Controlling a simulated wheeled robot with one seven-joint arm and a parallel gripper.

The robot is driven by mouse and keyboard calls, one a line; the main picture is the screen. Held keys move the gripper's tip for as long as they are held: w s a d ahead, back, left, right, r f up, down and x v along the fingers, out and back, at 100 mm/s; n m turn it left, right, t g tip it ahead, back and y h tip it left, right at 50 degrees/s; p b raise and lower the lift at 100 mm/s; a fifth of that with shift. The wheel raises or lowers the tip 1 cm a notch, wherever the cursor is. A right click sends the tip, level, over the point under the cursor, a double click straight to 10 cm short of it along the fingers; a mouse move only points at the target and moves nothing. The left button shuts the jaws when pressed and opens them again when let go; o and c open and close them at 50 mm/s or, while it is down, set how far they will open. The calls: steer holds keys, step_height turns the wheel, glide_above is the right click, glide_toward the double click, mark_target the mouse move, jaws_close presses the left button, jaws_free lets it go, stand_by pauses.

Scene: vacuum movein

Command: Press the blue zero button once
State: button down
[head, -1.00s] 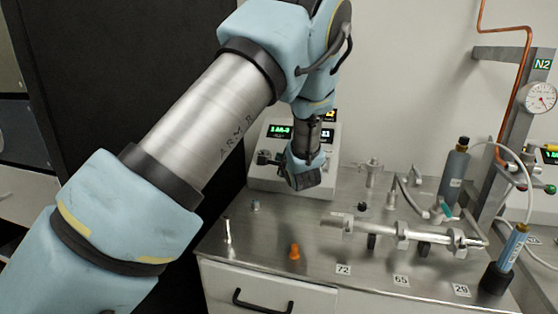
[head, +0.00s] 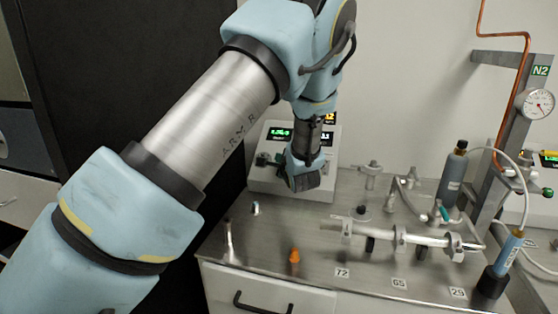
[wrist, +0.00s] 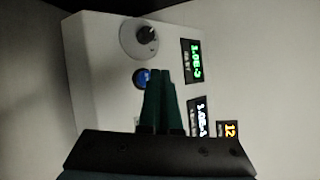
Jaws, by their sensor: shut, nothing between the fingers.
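The blue button (wrist: 141,78) is round and sits on the pale face of the instrument box (wrist: 95,75) in the wrist view, just below a dial with a black knob (wrist: 147,36). My gripper (wrist: 162,72) is shut and empty; its dark green fingertips appear just right of the button and hide a little of its right edge. I cannot tell whether they touch the box. In the head view my gripper (head: 304,178) is in front of the box (head: 262,182), and I cannot make out the button there.
Lit displays (wrist: 194,60) sit to the right of the knob in the wrist view. In the head view the steel bench (head: 320,265) carries a horizontal metal tube (head: 400,236), an orange cone-like part (head: 294,256) and several fittings. A dark panel (head: 120,90) stands at the left.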

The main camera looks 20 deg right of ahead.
steer(key=r+p, duration=0.1)
steer(key=s+a+r+p, duration=0.2)
steer(key=r+p, duration=0.1)
steer(key=shift+s, duration=0.15)
stand_by(0.4)
stand_by(0.5)
steer(key=a+f+n+g+y, duration=0.15)
steer(key=a+n+g, duration=0.75)
steer(key=a, duration=0.9)
steer(key=s+a+n+g+y+b, duration=0.1)
steer(key=s+a+n+g, duration=0.3)
steer(key=s+a+n, duration=1)
steer(key=s+a+b, duration=0.1)
steer(key=s+a, duration=0.2)
steer(key=a, duration=0.3)
steer(key=shift+s+a+r, duration=0.2)
steer(key=shift+s+a, duration=0.05)
steer(key=shift+s, duration=0.1)
